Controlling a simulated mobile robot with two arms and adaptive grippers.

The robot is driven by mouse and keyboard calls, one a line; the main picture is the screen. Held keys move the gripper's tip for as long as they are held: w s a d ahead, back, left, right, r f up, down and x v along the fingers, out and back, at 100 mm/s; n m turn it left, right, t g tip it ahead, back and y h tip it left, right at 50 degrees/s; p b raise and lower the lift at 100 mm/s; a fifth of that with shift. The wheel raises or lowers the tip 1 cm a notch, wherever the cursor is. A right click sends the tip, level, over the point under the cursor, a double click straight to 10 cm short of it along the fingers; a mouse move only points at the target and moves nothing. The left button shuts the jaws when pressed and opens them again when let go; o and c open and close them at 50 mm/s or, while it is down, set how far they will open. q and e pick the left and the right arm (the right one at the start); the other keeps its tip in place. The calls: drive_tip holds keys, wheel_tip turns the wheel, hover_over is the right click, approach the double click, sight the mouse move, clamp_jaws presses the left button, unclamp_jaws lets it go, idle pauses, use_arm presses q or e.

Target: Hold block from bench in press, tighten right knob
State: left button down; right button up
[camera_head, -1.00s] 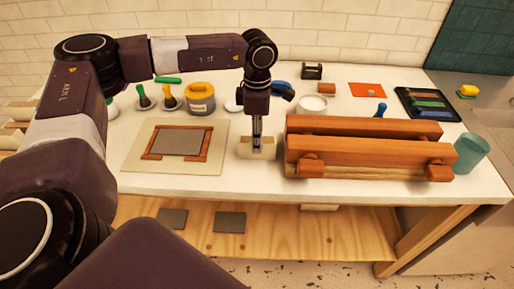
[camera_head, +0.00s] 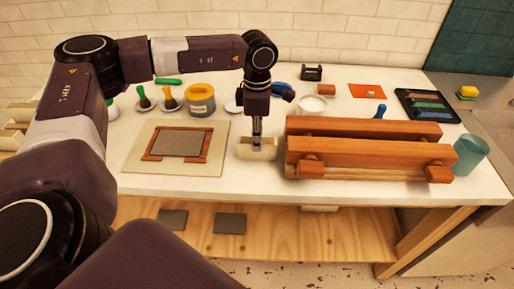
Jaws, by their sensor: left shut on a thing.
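The wooden press (camera_head: 368,152) lies on the right part of the bench (camera_head: 240,188), with two long reddish beams and a knob at each end of the front. Its right knob (camera_head: 439,173) and left knob (camera_head: 311,167) face me. A pale block (camera_head: 258,151) sits on the bench just left of the press. My left gripper (camera_head: 257,143) points straight down and is shut on this block; its fingertips are partly hidden in it. The block looks to be at bench level; I cannot tell if it touches. My right gripper is not in view.
A board with a framed grey plate (camera_head: 180,142) lies left of the block. A teal cup (camera_head: 469,154) stands close to the press's right end. Behind are a yellow tub (camera_head: 201,101), a white bowl (camera_head: 313,105) and a dark tray (camera_head: 427,104). The bench front is clear.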

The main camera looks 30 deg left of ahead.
use_arm(q)
drive_tip(key=shift+r+p, duration=1.85)
drive_tip(key=shift+r, duration=1.15)
